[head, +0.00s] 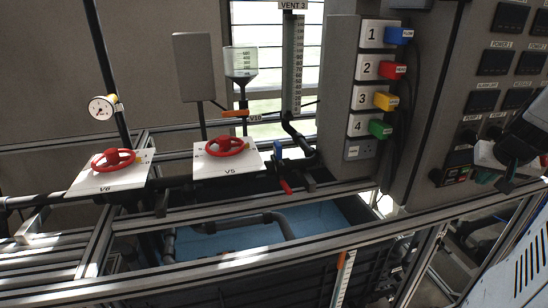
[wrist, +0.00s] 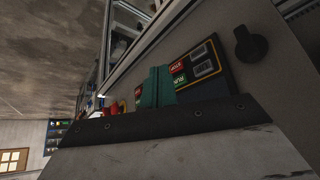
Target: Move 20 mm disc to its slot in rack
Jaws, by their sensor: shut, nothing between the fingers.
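I cannot make out the 20 mm disc or its rack in either view. My gripper (head: 506,184) is at the right edge of the head view, in front of the grey control cabinet. In the wrist view my gripper's teal fingers (wrist: 156,87) are together with nothing between them. They show in front of a dark panel with a red and a green button (wrist: 204,64).
The grey cabinet (head: 425,150) carries meters and a black knob (wrist: 251,43). Valve plates V6 (head: 82,185) and V5 (head: 205,172) have red handwheels. Metal rails (head: 245,262) run above a blue tank (head: 215,240). Numbered coloured plugs sit left of the cabinet, the red one (head: 392,70) second.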

